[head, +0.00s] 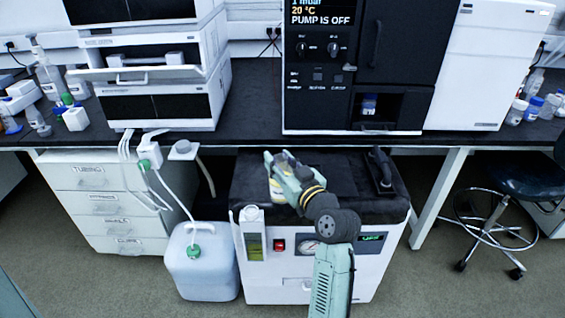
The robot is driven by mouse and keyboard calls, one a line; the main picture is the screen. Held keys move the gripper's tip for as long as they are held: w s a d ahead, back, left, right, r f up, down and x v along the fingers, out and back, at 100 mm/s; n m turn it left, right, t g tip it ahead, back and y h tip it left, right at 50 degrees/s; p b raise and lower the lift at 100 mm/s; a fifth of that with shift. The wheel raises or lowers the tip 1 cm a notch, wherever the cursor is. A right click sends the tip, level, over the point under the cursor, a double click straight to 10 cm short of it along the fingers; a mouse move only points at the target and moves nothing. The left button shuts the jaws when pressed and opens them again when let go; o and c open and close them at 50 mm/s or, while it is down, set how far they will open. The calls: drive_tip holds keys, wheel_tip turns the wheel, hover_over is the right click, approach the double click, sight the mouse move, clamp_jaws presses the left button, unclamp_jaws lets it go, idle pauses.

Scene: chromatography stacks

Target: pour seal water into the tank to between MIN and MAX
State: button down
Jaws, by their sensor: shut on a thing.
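My gripper (279,163) is over the dark top of the white floor unit (290,283), near its left back part. It is shut on a pale object with yellowish parts (276,187). My gripper hides most of this object, so I cannot tell its tilt or whether water is leaving it. A clear sight window (254,243) with yellow-green liquid in its lower part is at the unit's front left. MIN and MAX marks are too small to read.
A translucent carboy (203,273) with a green cap and tubing stands left of the unit. A dark handled part (381,172) is on the unit's right top. The black bench (255,95) with instruments overhangs behind. A stool (502,188) is at right.

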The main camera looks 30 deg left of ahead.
sight(269, 175)
drive_tip(key=shift+s+a+r+n+b, duration=0.15)
drive_tip(key=shift+s+a+n, duration=0.15)
drive_tip(key=shift+s+n, duration=0.25)
drive_tip(key=shift+s+a+f+n+b, duration=0.15)
drive_tip(key=shift+s+a+n, duration=0.2)
drive_tip(key=shift+n, duration=0.35)
drive_tip(key=shift+s+a+r+n+b, duration=0.15)
drive_tip(key=shift+s+a+n, duration=0.1)
drive_tip(key=shift+s+n, duration=0.3)
drive_tip(key=shift+w, duration=0.1)
drive_tip(key=shift+s+a+n+b, duration=0.3)
drive_tip(key=shift+s+n+b, duration=0.15)
drive_tip(key=shift+n+b, duration=0.2)
drive_tip(key=shift+f+b, duration=0.25)
drive_tip(key=shift+b, duration=0.1)
